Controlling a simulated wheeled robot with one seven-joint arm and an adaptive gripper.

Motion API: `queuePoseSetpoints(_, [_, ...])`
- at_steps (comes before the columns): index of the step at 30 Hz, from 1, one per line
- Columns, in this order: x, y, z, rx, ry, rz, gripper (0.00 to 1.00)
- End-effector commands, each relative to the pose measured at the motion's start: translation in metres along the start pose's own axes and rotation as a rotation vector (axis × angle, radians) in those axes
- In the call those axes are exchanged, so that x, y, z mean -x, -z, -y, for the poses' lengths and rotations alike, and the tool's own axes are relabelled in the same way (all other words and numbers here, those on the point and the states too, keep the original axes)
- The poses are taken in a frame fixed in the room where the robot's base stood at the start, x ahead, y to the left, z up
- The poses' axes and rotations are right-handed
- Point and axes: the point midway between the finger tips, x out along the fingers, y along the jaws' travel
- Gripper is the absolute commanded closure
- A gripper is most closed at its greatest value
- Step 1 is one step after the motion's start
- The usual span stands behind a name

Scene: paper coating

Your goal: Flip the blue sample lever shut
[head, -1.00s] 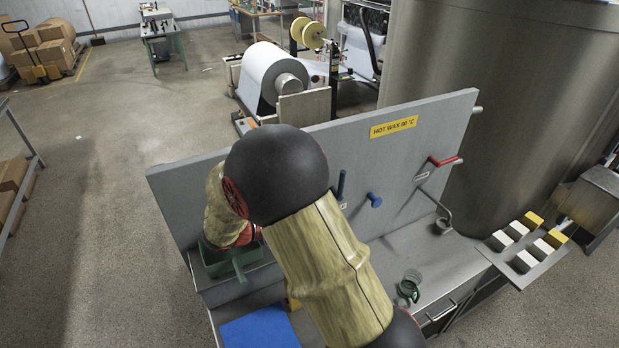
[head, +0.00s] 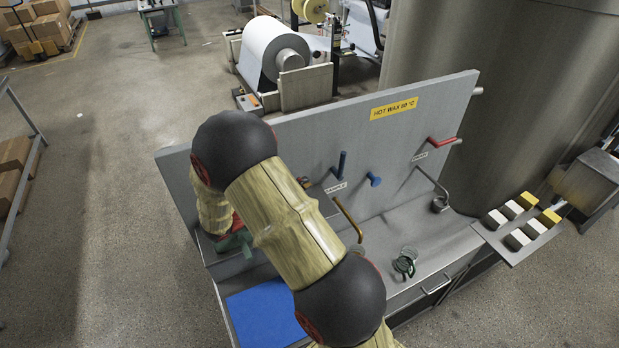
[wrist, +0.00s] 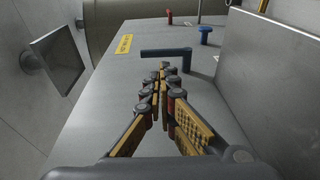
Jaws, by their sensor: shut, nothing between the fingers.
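The blue sample lever (head: 342,163) stands upright at the grey panel, beside the SAMPLE label (head: 336,188). In the wrist view the lever (wrist: 165,52) is a dark blue bar lying across the picture with a bent end. My gripper (wrist: 167,70) is shut and empty, its fingertips close to the lever's bar; I cannot tell whether they touch. In the head view my arm hides most of the gripper. A brass spout (head: 348,215) hangs below the label.
A round blue knob (head: 374,180) and a red lever (head: 445,141) are farther right on the panel (head: 300,150). A green wire-like item (head: 405,262) lies on the counter, left of a rack of white and yellow blocks (head: 525,225). A blue mat (head: 262,312) lies in front.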

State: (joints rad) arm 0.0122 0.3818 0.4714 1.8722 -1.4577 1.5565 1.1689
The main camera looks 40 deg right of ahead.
Motion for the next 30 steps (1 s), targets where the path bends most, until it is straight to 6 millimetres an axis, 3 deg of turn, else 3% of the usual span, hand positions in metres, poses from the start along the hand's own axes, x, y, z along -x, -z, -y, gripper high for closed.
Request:
queuePoseSetpoints(16, [-0.102, -0.001, -0.002, 0.002, 0.001, 0.004, 1.0])
queuePoseSetpoints(22, [-0.12, -0.001, -0.001, 0.001, 0.001, 0.002, 1.0])
queuePoseSetpoints(30, [-0.123, 0.0, 0.0, 0.0, 0.001, 0.0, 1.0])
